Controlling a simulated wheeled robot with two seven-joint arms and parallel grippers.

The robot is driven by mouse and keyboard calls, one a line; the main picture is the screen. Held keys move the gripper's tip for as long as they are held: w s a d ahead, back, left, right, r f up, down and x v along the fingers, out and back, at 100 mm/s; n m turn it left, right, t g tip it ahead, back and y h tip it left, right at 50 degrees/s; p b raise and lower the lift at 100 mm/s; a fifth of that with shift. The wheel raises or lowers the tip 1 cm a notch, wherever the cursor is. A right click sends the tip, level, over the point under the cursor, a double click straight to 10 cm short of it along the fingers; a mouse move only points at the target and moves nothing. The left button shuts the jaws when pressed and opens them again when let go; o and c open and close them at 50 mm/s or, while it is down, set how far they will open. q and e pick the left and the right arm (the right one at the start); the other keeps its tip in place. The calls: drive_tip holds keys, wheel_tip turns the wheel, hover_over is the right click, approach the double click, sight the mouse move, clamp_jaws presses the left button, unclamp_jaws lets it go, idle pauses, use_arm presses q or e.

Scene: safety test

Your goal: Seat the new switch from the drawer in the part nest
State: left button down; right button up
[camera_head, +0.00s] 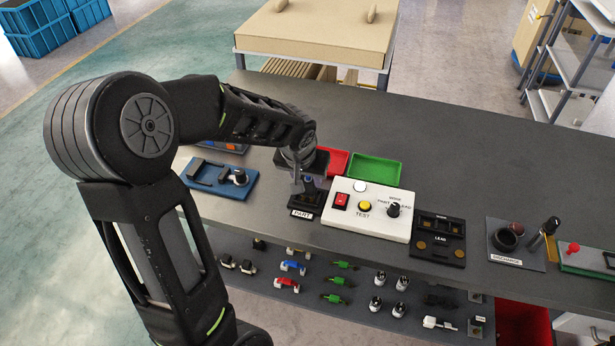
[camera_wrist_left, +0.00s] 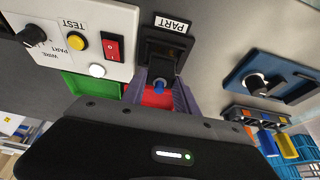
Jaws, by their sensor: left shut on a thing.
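The part nest (camera_head: 308,201) is a black block behind a white PART label, left of the white test box. It also shows in the wrist view (camera_wrist_left: 160,46). My left gripper (camera_head: 303,182) points down right at the nest. The open drawer (camera_head: 330,305) below the bench holds several switches and other parts. My right gripper is out of view.
The white test box (camera_head: 375,213) stands close to the right of the nest. Behind it are a green tray (camera_head: 375,170) and a red tray (camera_head: 336,160). A blue fixture (camera_head: 215,180) lies to the left. The black LEAD fixture (camera_head: 440,240) is further right. The rear bench is clear.

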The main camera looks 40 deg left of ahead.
use_arm(q)
drive_tip(key=shift+f+b, duration=0.25)
drive_tip(key=shift+b, duration=0.5)
idle(0.9)
drive_tip(key=shift+f+b, duration=0.7)
drive_tip(key=shift+b, duration=0.05)
idle(0.7)
drive_tip(key=c, duration=0.9)
unclamp_jaws()
drive_tip(key=shift+o, duration=0.8)
drive_tip(key=shift+o, duration=1.4)
drive_tip(key=shift+r, duration=0.15)
drive_tip(key=shift+r+p, duration=2.3)
drive_tip(key=shift+r, duration=1.1)
